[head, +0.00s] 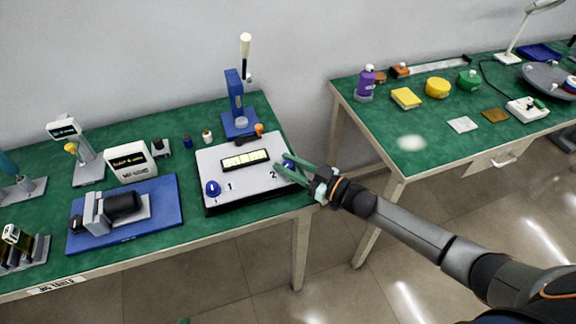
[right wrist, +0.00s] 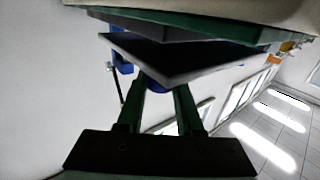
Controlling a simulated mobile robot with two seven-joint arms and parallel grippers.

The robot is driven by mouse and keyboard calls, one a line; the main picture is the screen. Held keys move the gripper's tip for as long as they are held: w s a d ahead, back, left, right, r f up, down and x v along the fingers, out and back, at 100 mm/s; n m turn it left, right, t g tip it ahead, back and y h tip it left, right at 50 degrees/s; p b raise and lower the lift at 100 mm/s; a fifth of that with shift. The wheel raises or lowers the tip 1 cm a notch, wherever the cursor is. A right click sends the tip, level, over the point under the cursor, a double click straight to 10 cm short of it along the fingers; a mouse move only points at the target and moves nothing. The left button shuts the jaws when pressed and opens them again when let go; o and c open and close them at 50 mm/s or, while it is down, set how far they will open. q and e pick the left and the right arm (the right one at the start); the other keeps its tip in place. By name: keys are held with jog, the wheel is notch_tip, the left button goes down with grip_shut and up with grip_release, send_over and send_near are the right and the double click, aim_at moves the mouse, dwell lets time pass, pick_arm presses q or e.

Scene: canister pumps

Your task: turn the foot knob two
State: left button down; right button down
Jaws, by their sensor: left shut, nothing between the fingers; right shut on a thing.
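The foot device is a light grey slab (head: 235,190) on the green table, with a lit panel in its middle. A blue knob marked 1 (head: 212,188) is at its left end. A blue knob marked 2 (head: 287,164) is at its right end, partly hidden by my right gripper (head: 290,169). That gripper's green fingers are shut on knob two. In the right wrist view the slab (right wrist: 180,65) is edge-on, and the fingers of my right gripper (right wrist: 160,88) reach its edge, with dark blue between them. Only a green tip of my left gripper (head: 183,321) shows at the bottom edge, away from the slab.
A blue stand (head: 238,105) with a white-topped lever is behind the slab. A blue tray (head: 160,195) with a dark motor-like unit lies to its left. A gap separates this table from the right table (head: 430,145), which holds a purple bottle (head: 366,82) and sponges.

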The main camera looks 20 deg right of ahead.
jog(key=n+g+y+b, duration=0.4)
jog(key=g+b, duration=0.1)
jog(key=shift+w+d+f, duration=0.1)
jog(key=shift+d+f, duration=0.05)
jog(key=shift+f, duration=0.25)
jog(key=n+g+y+b, duration=0.2)
jog(key=n+g+b, duration=0.1)
jog(key=g+b, duration=0.2)
jog(key=shift+n+b, duration=0.3)
jog(key=shift+b, duration=0.6)
jog(key=n+g+b, duration=0.1)
jog(key=g+b, duration=0.1)
jog(key=b, duration=0.1)
jog(key=shift+n+y, duration=0.3)
jog(key=shift+r+n+g+b, duration=0.3)
jog(key=shift+n+g+b, duration=0.3)
jog(key=shift+g+b, duration=0.7)
jog(key=shift+r, duration=0.1)
jog(key=c, duration=0.5)
grip_release()
jog(key=shift+c, duration=0.2)
pick_arm(q)
notch_tip(320, 180, down, 12)
jog(key=w+d, duration=0.2)
jog(key=shift+m+h, duration=0.3)
jog(key=shift+m, duration=0.1)
jog(key=shift+d+f, duration=0.1)
jog(key=shift+f, duration=0.05)
